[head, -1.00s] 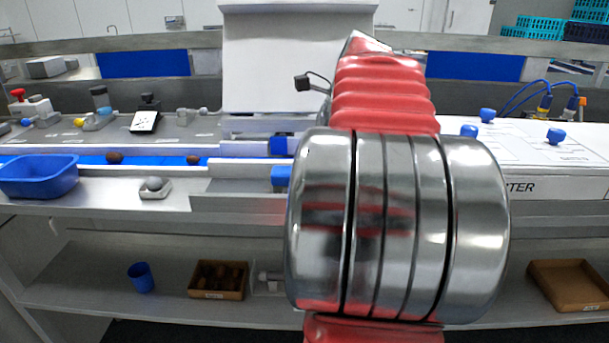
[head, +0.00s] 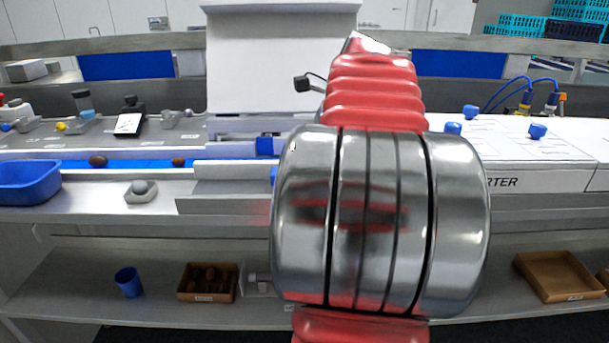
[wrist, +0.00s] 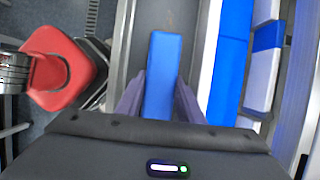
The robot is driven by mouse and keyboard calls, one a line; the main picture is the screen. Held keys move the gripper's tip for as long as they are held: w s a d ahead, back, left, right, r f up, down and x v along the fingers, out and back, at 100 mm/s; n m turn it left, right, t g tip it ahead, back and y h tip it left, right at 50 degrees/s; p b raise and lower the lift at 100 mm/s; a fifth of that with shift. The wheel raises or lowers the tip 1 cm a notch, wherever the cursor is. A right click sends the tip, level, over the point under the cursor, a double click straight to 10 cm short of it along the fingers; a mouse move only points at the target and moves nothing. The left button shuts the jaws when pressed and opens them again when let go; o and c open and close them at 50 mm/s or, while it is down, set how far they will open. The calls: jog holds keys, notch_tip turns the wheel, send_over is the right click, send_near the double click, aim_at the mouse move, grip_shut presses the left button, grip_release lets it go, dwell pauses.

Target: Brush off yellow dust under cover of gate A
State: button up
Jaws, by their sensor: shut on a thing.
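In the wrist view my gripper (wrist: 160,100) is shut on a plain blue block (wrist: 163,65), which lies lengthwise between the two fingers. I cannot tell whether it is a brush handle or a cover. Beyond its far end is a grey surface (wrist: 180,12) with a faint brownish mark. I cannot make out yellow dust or a gate A label. In the head view my large red and metal arm hides the gripper. A small blue block (head: 265,146) shows left of the arm by the conveyor, and a second blue piece is mostly hidden just below it.
A blue belt (head: 140,163) carries two dark dates (head: 98,161). A blue tub (head: 25,182) stands at its left end. A white box with blue knobs (head: 540,175) stands right. The shelf below holds a blue cup (head: 128,282), a date tray (head: 180,290) and an empty tray (head: 525,262).

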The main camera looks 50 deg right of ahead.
jog(key=shift+w+a, duration=0.85)
jog(key=shift+w, duration=0.25)
jog(key=shift+w+a+f, duration=0.15)
jog(key=shift+w+a, duration=0.7)
jog(key=shift+w, duration=0.2)
jog(key=shift+w, duration=0.1)
jog(key=shift+w+a, duration=0.85)
jog(key=shift+w, duration=0.2)
jog(key=shift+w+a, duration=0.85)
jog(key=shift+w, duration=0.2)
jog(key=shift+o, duration=0.2)
jog(key=shift+s+d+f, duration=0.1)
jog(key=shift+c, duration=0.2)
